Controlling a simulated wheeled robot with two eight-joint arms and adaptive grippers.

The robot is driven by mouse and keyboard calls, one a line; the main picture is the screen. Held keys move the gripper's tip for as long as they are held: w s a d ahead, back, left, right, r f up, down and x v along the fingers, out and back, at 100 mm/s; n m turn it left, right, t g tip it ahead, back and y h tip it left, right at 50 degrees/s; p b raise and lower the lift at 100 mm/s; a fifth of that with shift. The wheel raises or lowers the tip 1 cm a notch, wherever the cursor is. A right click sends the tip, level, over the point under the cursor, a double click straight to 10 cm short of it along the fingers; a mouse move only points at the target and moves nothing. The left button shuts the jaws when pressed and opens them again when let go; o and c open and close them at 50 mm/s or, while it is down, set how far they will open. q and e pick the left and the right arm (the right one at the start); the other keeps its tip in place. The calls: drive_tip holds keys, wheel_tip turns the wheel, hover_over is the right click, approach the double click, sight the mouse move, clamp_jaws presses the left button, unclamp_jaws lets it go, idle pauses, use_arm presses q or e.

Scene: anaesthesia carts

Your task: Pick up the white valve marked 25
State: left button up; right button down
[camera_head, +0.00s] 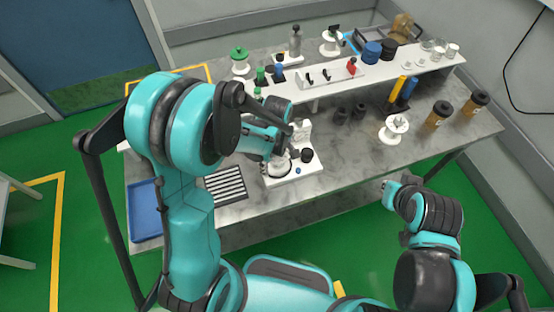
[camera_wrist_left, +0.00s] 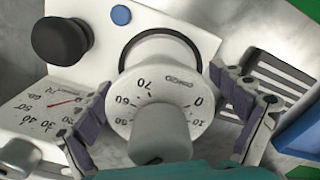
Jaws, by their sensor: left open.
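A white round dial valve (camera_wrist_left: 160,85) with black scale numbers stands on a white device base in the left wrist view; I cannot read a 25 on it. In the head view the device base (camera_head: 308,170) is at the table's front, with the dial partly hidden by my gripper. My left gripper (camera_wrist_left: 160,78) is open, with one finger on each side of the dial; contact cannot be told. It shows in the head view (camera_head: 284,150) above the device. My right gripper (camera_head: 387,187) is beyond the table's front edge, its jaws too small to judge.
A black knob (camera_wrist_left: 62,40) and a gauge with a red needle (camera_wrist_left: 60,105) sit beside the dial. A slotted black-and-white rack (camera_head: 226,186) and blue tray (camera_head: 146,212) lie left. Another white valve (camera_head: 394,129) stands right. A raised white shelf (camera_head: 385,72) crosses behind.

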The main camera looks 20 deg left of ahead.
use_arm(q)
drive_tip(key=c, duration=1.5)
